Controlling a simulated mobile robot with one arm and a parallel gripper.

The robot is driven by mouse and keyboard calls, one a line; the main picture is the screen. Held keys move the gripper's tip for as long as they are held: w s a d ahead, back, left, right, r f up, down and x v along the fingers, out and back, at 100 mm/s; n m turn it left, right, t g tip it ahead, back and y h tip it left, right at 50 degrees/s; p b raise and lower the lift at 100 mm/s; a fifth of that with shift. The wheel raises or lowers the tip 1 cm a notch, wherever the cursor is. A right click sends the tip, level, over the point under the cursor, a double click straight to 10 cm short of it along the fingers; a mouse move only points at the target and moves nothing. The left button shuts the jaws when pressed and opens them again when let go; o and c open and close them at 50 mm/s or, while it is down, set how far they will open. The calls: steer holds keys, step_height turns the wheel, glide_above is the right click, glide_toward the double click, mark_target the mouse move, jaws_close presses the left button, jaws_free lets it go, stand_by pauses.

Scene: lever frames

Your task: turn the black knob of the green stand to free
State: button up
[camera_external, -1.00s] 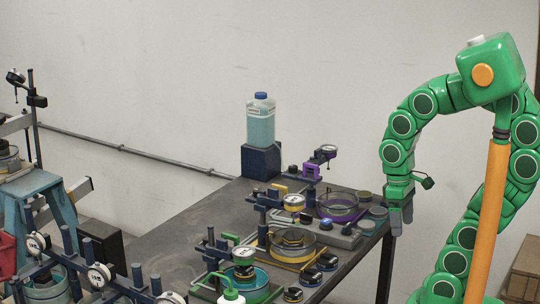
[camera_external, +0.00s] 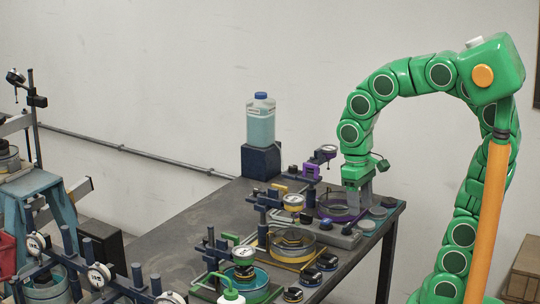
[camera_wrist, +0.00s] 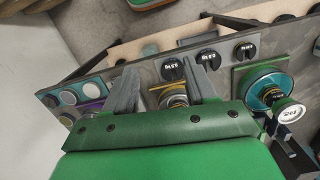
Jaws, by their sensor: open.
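The green stand shows at the front of the table in the external view (camera_external: 262,292), with a teal dish and a dial gauge on it. In the wrist view its green plate (camera_wrist: 240,83) is at the right. A black knob (camera_wrist: 245,51) with a white label sits just beyond that plate; a black knob (camera_external: 293,294) also shows beside the stand in the external view. I cannot read its setting. My gripper (camera_external: 353,203) is above the table by the purple stand, away from the green stand. In the wrist view its fingers (camera_wrist: 159,70) are apart and empty.
Two similar black knobs (camera_wrist: 209,58) (camera_wrist: 171,68) are in the same row. A yellow-trimmed stand (camera_external: 292,244) and a purple stand (camera_external: 340,212) stand farther back. Gauges and posts rise around the dishes. A bottle (camera_external: 261,120) stands on a blue block. The table's left part is bare.

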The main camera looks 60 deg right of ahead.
steer(key=w+a+m, duration=0.1)
steer(key=w+a, duration=0.5)
steer(key=w, duration=0.5)
steer(key=w+a+f+m+t, duration=0.1)
steer(key=w+a, duration=0.5)
steer(key=w, duration=0.5)
steer(key=w+a+f+m, duration=0.1)
steer(key=w+a, duration=0.6)
steer(key=w, duration=0.5)
steer(key=shift+f+m, duration=0.15)
steer(key=shift+m, duration=0.25)
steer(key=shift+w+a+f, duration=0.3)
steer(key=shift+w+a, duration=0.05)
steer(key=shift+w, duration=0.05)
steer(key=shift+f, duration=3.8)
steer(key=shift+c, duration=0.5)
jaws_close()
